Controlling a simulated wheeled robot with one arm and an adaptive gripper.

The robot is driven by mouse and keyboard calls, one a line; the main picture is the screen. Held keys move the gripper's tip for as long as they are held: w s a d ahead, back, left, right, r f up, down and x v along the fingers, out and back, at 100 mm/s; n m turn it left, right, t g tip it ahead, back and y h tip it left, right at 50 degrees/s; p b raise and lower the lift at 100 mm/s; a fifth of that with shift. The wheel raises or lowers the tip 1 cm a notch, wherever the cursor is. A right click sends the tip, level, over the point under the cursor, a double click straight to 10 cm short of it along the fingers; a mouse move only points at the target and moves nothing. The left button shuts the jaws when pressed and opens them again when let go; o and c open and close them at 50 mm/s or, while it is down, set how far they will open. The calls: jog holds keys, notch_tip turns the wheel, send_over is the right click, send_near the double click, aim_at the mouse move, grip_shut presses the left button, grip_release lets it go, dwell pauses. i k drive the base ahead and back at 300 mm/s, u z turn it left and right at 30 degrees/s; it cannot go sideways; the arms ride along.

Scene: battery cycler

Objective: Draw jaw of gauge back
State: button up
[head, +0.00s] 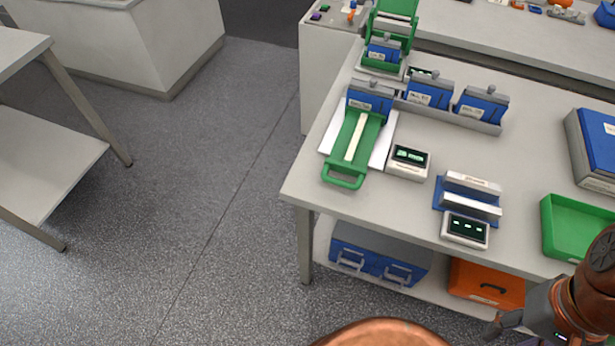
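A small device with a blue base and two parallel grey blocks (470,195) stands on the table's front half. It looks like the gauge. A narrow gap shows between its blocks, and I cannot tell which one moves. Its white display box (466,229) in front shows short green dashes. My gripper (510,336) is at the bottom right corner, below and apart from the device, in front of the table's edge. It is partly cut off by the frame, so its opening is unclear. I see nothing held in it.
A green slide with a loop handle (345,180) and a display box (408,162) lie left of the device. Blue labelled cells (429,92) stand in a grey rack behind. A green tray (580,228) lies right. Blue and orange boxes (486,284) sit on the lower shelf.

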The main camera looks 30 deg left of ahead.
aim_at(351, 154)
jog(key=u, duration=0.55)
jog(key=k, duration=0.95)
jog(key=u, duration=1.2)
jog(key=i, duration=0.5)
jog(key=u, duration=0.05)
